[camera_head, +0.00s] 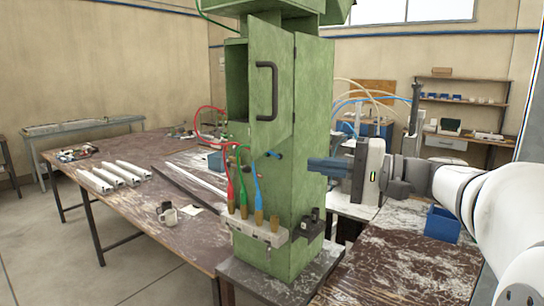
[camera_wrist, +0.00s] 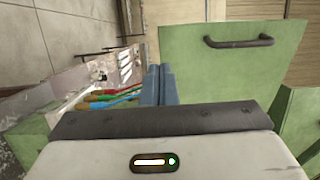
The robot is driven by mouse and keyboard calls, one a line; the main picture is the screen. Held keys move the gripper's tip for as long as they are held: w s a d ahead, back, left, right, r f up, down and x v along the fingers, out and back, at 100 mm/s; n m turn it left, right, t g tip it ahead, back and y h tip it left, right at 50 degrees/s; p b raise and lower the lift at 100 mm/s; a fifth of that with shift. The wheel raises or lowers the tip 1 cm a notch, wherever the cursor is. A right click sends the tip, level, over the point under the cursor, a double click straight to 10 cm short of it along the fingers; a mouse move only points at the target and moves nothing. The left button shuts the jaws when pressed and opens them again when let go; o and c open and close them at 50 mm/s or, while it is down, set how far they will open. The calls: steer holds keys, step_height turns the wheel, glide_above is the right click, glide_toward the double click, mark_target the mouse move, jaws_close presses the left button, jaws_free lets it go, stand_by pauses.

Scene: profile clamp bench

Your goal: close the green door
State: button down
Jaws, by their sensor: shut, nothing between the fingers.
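The green door (camera_head: 275,120) is on the front of a tall green cabinet (camera_head: 312,110). It stands ajar, with a dark opening (camera_head: 237,80) showing beyond its left edge. A black bar handle (camera_head: 266,92) is on the door. In the wrist view the door (camera_wrist: 225,75) fills the upper right, with its handle (camera_wrist: 238,41) sideways. My gripper (camera_head: 312,163) is to the right of the cabinet, below handle height, its blue fingers pointing left and overlapping the cabinet in view. In the wrist view the fingers (camera_wrist: 158,84) are together and empty. Whether they touch the cabinet cannot be told.
A rack (camera_head: 255,232) with several coloured-cable tools is on the cabinet front, below the door. A blue bin (camera_head: 442,224) is at right. Floor is clear at lower left.

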mark_target(257, 158)
steer(key=p+x, duration=0.3)
steer(key=x, duration=0.7)
